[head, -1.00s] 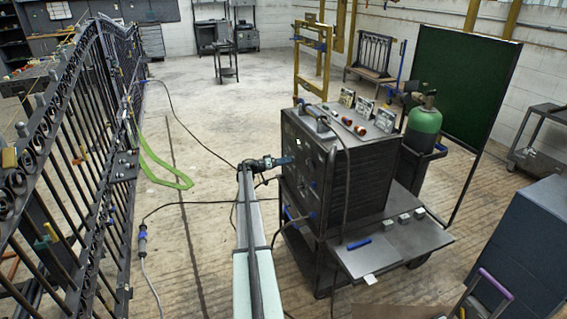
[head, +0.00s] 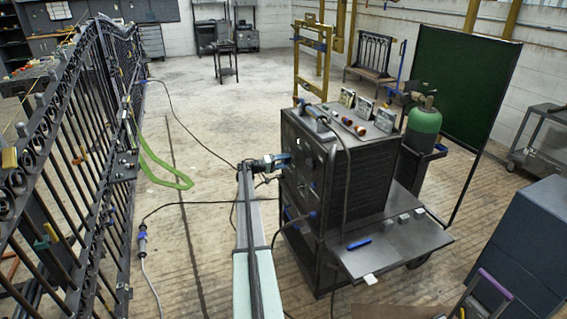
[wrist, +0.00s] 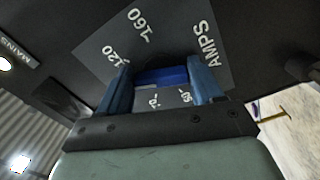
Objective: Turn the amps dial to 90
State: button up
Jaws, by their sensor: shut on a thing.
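The amps dial (wrist: 162,76) shows in the wrist view as a blue piece between my fingers. Around it is a grey scale plate (wrist: 180,38) with the white word AMPS and marks reading 160 and 120; smaller marks below the dial are partly hidden and hard to read. My gripper (wrist: 162,85) has its two blue fingers on either side of the dial and is shut on it. Which mark the dial points to cannot be told. In the head view my gripper (head: 286,160) reaches the left face of the dark welding machine (head: 350,175), hiding the dial.
A MAINS label (wrist: 16,52) is on the panel at the left of the wrist view. A cable hangs down the machine's front corner. A green gas cylinder (head: 424,122) stands behind it.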

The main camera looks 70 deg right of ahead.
jog(key=shift+r+n, duration=0.1)
jog(key=shift+n, duration=1.8)
jog(key=o, duration=1.1)
jog(key=shift+c, duration=0.2)
jog(key=v, duration=1.4)
jog(key=shift+s, duration=0.1)
